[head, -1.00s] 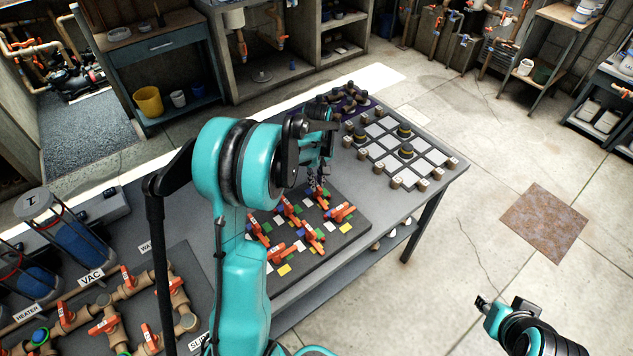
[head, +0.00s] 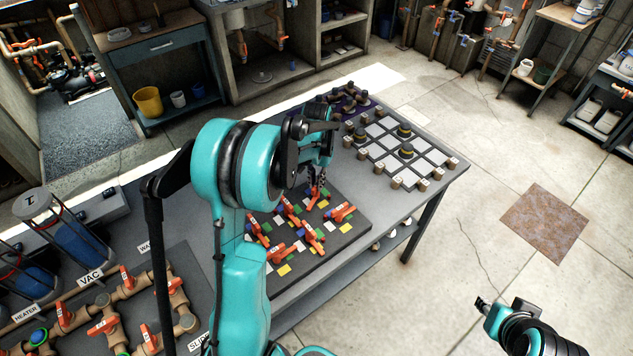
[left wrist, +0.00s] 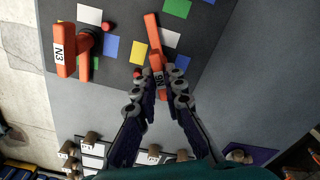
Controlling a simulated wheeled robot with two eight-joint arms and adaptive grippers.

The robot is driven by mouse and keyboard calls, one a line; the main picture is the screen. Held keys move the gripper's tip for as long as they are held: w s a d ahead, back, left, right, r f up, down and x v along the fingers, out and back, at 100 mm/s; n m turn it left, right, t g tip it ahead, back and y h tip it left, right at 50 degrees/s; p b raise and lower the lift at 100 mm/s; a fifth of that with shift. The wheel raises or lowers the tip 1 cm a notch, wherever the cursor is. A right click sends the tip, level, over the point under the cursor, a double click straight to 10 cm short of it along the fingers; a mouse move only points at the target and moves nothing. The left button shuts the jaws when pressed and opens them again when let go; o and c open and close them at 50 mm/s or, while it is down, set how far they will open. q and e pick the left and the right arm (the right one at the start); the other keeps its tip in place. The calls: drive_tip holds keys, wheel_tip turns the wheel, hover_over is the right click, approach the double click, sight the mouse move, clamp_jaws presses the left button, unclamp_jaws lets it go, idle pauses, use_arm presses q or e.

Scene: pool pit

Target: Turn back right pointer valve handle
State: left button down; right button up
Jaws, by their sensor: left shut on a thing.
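My left gripper (left wrist: 158,95) is shut on an orange pointer handle (left wrist: 155,45) in the left wrist view. Its fingers stand on both sides of the handle, near its white label. In the head view the left gripper (head: 315,180) is over the far edge of the dark valve board (head: 340,240). Another orange handle, marked N3 (left wrist: 65,50), stands to the left in the wrist view. Several more orange handles (head: 312,240) are on the board among coloured squares. My right gripper (head: 484,303) is over the floor at lower right, away from the table; its finger opening is unclear.
A tile grid with dark knobs (head: 404,131) lies behind the board, beside a purple mat (head: 362,112). A pipe board (head: 125,290) with orange valves is at lower left.

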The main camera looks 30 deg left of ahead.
use_arm(q)
drive_tip(key=m, duration=0.5)
drive_tip(key=shift+m, duration=0.3)
drive_tip(key=m, duration=1.2)
drive_tip(key=shift+m, duration=0.3)
drive_tip(key=m, duration=0.5)
drive_tip(key=shift+m, duration=0.4)
drive_tip(key=c, duration=1.6)
unclamp_jaws()
